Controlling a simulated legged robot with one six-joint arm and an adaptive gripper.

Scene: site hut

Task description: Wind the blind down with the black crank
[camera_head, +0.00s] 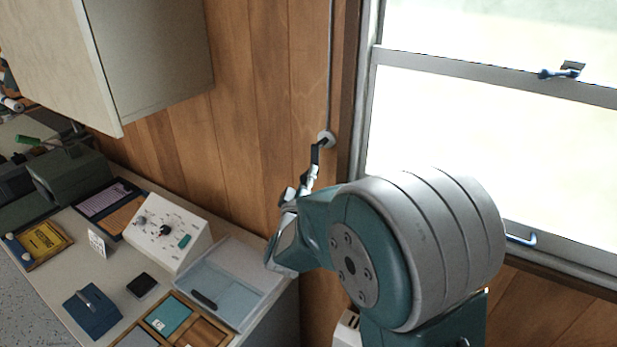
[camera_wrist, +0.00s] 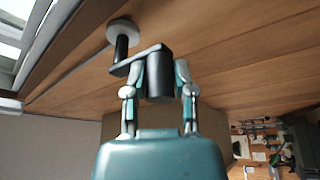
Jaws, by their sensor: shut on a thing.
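The black crank (camera_head: 317,153) sits on a round pale mount (camera_head: 326,138) on the wood-panelled wall, left of the window. In the wrist view the crank's arm (camera_wrist: 133,64) reaches from the mount (camera_wrist: 123,31) to a dark cylindrical handle (camera_wrist: 159,84). My gripper (camera_head: 312,176) is shut on that handle, with one finger on each side in the wrist view (camera_wrist: 160,82). A thin dark rod or cord (camera_head: 331,60) runs up the wall from the mount. The blind does not show in the head view. Pale strips (camera_wrist: 12,35) at the wrist view's upper left may be window or blind.
The window (camera_head: 480,130) has blue-handled catches. The wall around the crank is clear.

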